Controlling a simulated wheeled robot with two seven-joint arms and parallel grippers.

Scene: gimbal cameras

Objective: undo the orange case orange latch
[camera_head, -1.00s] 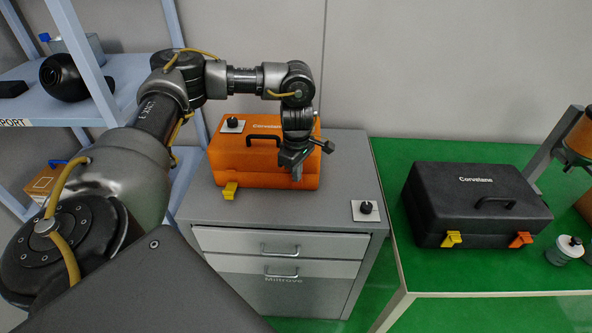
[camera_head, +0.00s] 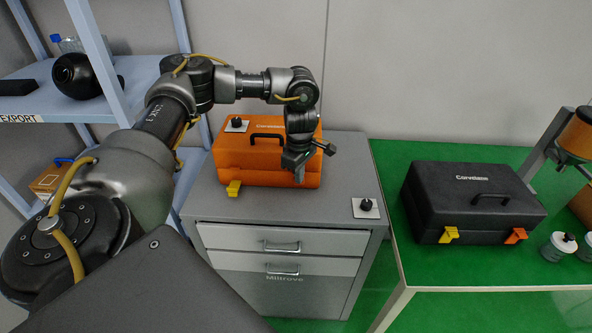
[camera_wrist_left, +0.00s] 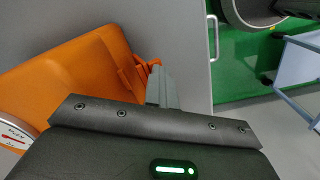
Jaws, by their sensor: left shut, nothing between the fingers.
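The orange case (camera_head: 262,176) lies closed on top of the grey drawer cabinet, with a black handle and a yellow latch (camera_head: 233,188) at its front left. My left gripper (camera_head: 298,174) points down at the front right of the case, with its fingers shut and nothing held. It covers most of that corner in the head view, so the orange latch is hard to make out there. In the left wrist view, orange latch parts (camera_wrist_left: 142,74) show on the case's edge, close beside the grey fingers (camera_wrist_left: 162,88); I cannot tell whether they touch. My right gripper is not in view.
The grey cabinet (camera_head: 345,160) has free room right of the case, except for a white plate with a black knob (camera_head: 366,206). A black case (camera_head: 465,200) with yellow and orange latches stands on the green table (camera_head: 400,160). Blue shelving (camera_head: 110,90) stands at left.

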